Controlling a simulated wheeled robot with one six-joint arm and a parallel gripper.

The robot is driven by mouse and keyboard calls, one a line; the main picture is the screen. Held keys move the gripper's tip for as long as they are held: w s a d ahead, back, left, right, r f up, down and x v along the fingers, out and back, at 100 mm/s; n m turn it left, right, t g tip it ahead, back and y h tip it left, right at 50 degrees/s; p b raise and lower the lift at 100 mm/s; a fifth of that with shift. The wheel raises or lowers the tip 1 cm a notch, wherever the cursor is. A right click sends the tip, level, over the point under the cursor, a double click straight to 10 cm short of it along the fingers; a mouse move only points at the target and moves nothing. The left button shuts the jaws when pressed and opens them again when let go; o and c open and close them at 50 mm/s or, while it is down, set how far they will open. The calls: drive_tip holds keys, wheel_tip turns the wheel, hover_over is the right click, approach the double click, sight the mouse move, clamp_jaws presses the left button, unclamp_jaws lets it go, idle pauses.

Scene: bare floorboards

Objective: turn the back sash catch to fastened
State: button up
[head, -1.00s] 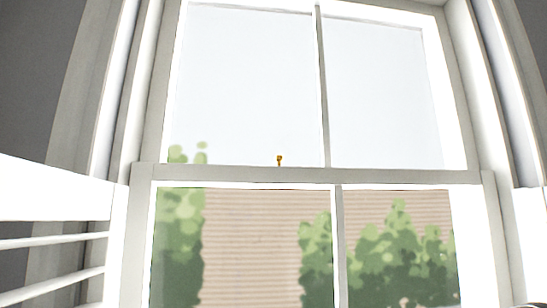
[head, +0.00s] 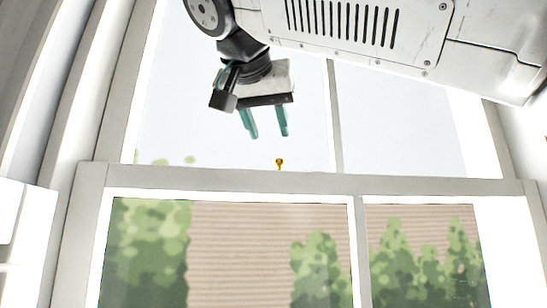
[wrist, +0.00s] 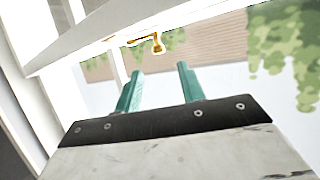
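The sash catch (head: 280,162) is a small brass piece on top of the window's meeting rail (head: 230,179). In the wrist view the brass catch (wrist: 157,45) shows its knob just beyond the fingertips. My gripper (head: 267,137) is above the catch in the head view, its two teal fingers apart and pointing down. The wrist view also shows my gripper (wrist: 160,69) open, with nothing between the fingers. The catch looks apart from both fingers. Which way its lever is turned is too small to tell surely.
The white window frame has upright glazing bars (head: 336,120) right of the catch. A white shutter (head: 20,235) stands at the lower left.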

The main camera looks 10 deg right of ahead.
drive_tip(key=x, duration=0.7)
drive_tip(key=shift+w+d+f, duration=0.1)
drive_tip(key=shift+w+d, duration=0.1)
drive_tip(key=shift+d, duration=0.05)
clamp_jaws()
